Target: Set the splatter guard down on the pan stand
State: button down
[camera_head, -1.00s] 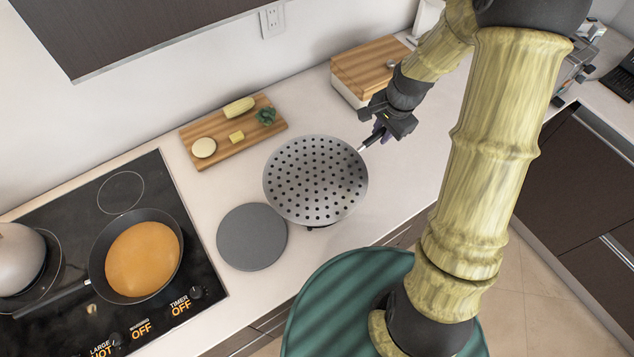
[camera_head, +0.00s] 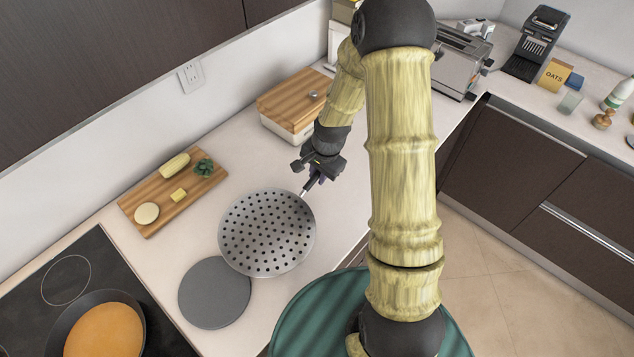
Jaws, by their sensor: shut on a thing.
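The splatter guard (camera_head: 267,232) is a round grey metal disc with many dark holes and a thin handle pointing to the upper right. My gripper (camera_head: 312,184) is shut on that handle and holds the guard roughly flat over the counter. A plain dark grey round plate (camera_head: 212,296), which looks like the pan stand, lies on the counter to the lower left of the guard. The guard's lower-left rim slightly covers the plate's upper-right edge in this view. The guard's height above the counter is hard to tell.
A cutting board (camera_head: 152,219) with food lies to the left, behind the guard. A wood-lidded box (camera_head: 285,130) stands behind my gripper. A hob (camera_head: 45,312) with a pan (camera_head: 138,318) is at the lower left. A toaster (camera_head: 458,62) stands far right.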

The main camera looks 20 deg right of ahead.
jog(key=shift+f, duration=0.1)
jog(key=shift+f+p, duration=0.55)
jog(key=shift+f, duration=1.45)
jog(key=c, duration=1.3)
grip_release()
jog(key=shift+r, duration=0.1)
notch_tip(320, 180, up, 12)
jog(key=s+d+b, duration=0.1)
jog(key=b, duration=0.1)
jog(key=shift+s+d+f+b, duration=0.2)
jog(key=shift+s+b, duration=0.1)
jog(key=shift+b, duration=0.1)
jog(key=shift+s, duration=0.2)
